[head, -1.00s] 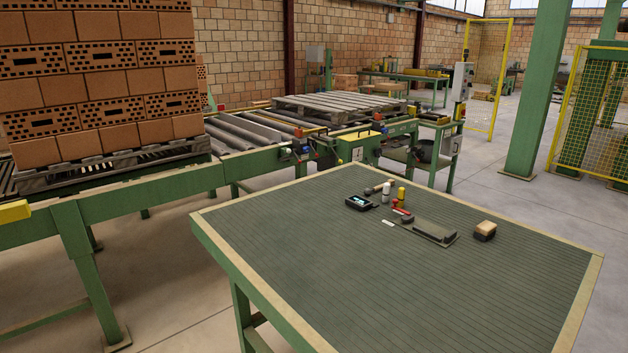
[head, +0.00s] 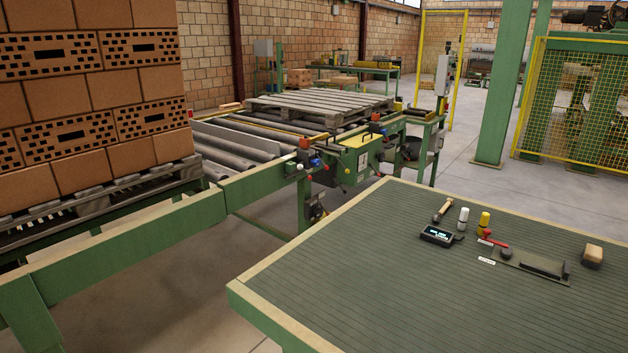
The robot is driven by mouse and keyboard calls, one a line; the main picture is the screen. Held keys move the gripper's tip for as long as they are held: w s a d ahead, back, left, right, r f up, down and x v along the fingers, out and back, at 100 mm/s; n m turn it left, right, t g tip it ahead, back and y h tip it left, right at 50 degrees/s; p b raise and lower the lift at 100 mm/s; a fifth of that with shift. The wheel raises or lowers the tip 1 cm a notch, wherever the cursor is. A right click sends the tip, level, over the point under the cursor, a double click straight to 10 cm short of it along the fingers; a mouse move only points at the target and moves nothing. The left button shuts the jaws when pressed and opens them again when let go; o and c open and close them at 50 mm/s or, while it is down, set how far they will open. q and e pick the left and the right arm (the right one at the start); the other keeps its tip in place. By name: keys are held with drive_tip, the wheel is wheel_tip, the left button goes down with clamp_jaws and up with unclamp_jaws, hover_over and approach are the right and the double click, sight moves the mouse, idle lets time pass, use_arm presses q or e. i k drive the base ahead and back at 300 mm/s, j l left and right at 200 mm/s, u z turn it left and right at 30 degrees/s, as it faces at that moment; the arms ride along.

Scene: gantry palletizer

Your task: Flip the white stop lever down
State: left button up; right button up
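A small cluster of controls (head: 307,156) sits on the front edge of the green roller conveyor (head: 262,181). A second red-topped control (head: 375,118) stands further along the same edge, right of a yellow-topped green box (head: 357,141). Which of these is the white stop lever is too small to tell. Neither of my grippers is in view.
A green workbench (head: 400,290) fills the lower right, with a handheld device (head: 437,235), bottles and small tools on it. A pallet of bricks (head: 90,110) stands at left, an empty pallet (head: 320,106) at the back. Open floor (head: 190,290) lies between bench and conveyor.

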sight(299, 169)
drive_tip(key=i+j, duration=0.15)
drive_tip(key=j, duration=0.15)
drive_tip(key=i+j+z, duration=0.1)
drive_tip(key=j, duration=0.2)
drive_tip(key=i+j, duration=0.15)
drive_tip(key=j, duration=0.2)
drive_tip(key=i+j+z, duration=0.1)
drive_tip(key=j, duration=0.2)
drive_tip(key=i+j, duration=0.2)
drive_tip(key=j, duration=0.15)
